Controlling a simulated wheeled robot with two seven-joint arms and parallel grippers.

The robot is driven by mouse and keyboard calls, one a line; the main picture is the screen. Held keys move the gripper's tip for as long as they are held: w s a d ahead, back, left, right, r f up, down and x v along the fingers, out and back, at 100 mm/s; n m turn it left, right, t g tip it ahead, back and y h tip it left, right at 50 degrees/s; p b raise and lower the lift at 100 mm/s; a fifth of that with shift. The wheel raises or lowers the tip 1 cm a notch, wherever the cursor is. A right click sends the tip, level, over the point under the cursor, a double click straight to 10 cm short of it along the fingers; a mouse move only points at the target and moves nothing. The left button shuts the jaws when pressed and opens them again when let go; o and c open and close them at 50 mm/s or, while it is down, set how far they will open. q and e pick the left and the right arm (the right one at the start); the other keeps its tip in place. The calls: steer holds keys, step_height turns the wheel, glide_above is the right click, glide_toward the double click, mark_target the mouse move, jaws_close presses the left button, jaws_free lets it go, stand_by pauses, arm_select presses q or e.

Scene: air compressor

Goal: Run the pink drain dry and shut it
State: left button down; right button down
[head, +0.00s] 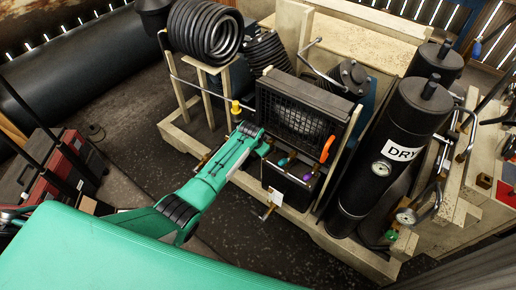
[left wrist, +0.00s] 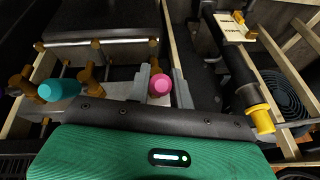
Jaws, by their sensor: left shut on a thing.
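In the left wrist view the pink drain knob (left wrist: 159,84) sits between the two grey fingers of my left gripper (left wrist: 161,78), which is shut on it. In the head view my left gripper (head: 263,148) reaches the lower front of the black compressor unit, and the pink knob is hidden behind it. A teal knob (head: 282,160) and a purple knob (head: 307,177) lie to its right along the same row. The teal knob also shows in the wrist view (left wrist: 52,90). Any flow from the drain cannot be made out. My right gripper is not in view.
An orange lever (head: 327,148) stands right of the caged unit (head: 297,108), and a yellow knob (head: 235,107) to its left. Black tanks (head: 385,150), one labelled DRY, stand at the right. A white tag (head: 274,197) hangs at the front. Dark floor (head: 235,240) before the frame is clear.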

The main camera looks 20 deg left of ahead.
arm_select(q)
steer(key=shift+w+d+r, duration=0.1)
steer(key=shift+w+r, duration=0.15)
steer(key=shift+r, duration=0.05)
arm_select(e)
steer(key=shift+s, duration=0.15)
arm_select(q)
steer(key=c, duration=1.5)
jaws_free()
steer(key=shift+o, duration=1.2)
steer(key=shift+f, duration=0.15)
steer(key=shift+s, duration=0.1)
steer(key=v, duration=1.3)
steer(key=shift+r+p, duration=0.4)
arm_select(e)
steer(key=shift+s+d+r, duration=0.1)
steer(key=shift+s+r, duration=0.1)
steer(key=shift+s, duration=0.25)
